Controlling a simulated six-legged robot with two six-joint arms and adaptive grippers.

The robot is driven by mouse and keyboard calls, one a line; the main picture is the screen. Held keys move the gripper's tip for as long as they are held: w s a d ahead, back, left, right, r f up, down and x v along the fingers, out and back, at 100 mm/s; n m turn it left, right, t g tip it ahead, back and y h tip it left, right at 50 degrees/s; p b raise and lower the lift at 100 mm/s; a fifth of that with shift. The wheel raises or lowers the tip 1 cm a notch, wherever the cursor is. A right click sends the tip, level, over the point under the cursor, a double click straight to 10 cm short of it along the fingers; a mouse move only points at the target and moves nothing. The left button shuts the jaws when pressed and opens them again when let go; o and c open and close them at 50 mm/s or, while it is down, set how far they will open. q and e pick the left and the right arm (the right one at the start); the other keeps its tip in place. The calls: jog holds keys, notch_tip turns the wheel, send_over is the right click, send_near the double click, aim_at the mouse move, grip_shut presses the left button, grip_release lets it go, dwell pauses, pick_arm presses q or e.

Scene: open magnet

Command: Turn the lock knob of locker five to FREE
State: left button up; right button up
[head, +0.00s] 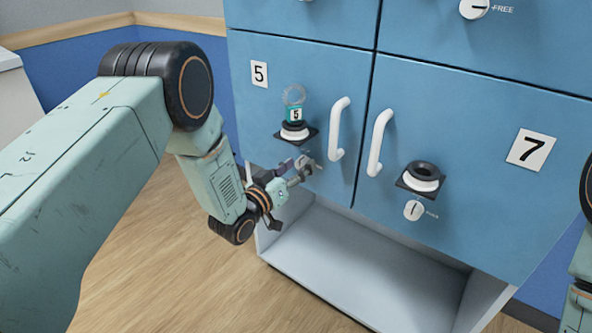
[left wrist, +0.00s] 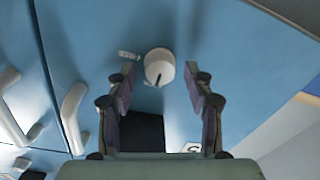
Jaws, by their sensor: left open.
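Locker five's blue door (head: 345,75) carries a number 5 plate (head: 260,73) and a white handle (head: 338,128). My left gripper (head: 308,168) is just below the door's black holder, hiding the lock knob in the head view. In the left wrist view, which looks upside down, the round white knob (left wrist: 159,66) lies between the open fingers of my left gripper (left wrist: 158,85), with a gap on both sides. Its dark pointer mark points down in that picture, towards the black holder (left wrist: 142,132). The FREE label (left wrist: 129,55) is left of the knob. My right gripper is out of view.
A black holder (head: 310,135) with a white ring and a clear item tagged 5 sticks out above my left gripper. Locker seven's handle (head: 380,142), holder (head: 402,187) and knob (head: 413,210) are to the right. A grey ledge (head: 350,258) lies below; wooden floor is at left.

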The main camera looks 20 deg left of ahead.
pick_arm(q)
grip_shut()
dwell(0.5)
jog(key=m+p, duration=0.1)
jog(key=m, duration=0.3)
jog(key=m+p, duration=0.1)
jog(key=m, duration=0.3)
jog(key=shift+d+p, duration=0.1)
jog(key=shift+p, duration=0.25)
jog(key=m+p, duration=0.1)
jog(key=m, duration=0.5)
jog(key=shift+s, duration=0.1)
jog(key=shift+f+m+h+p, duration=0.15)
jog(key=shift+m+h+p, duration=0.3)
jog(key=shift+m, duration=1.65)
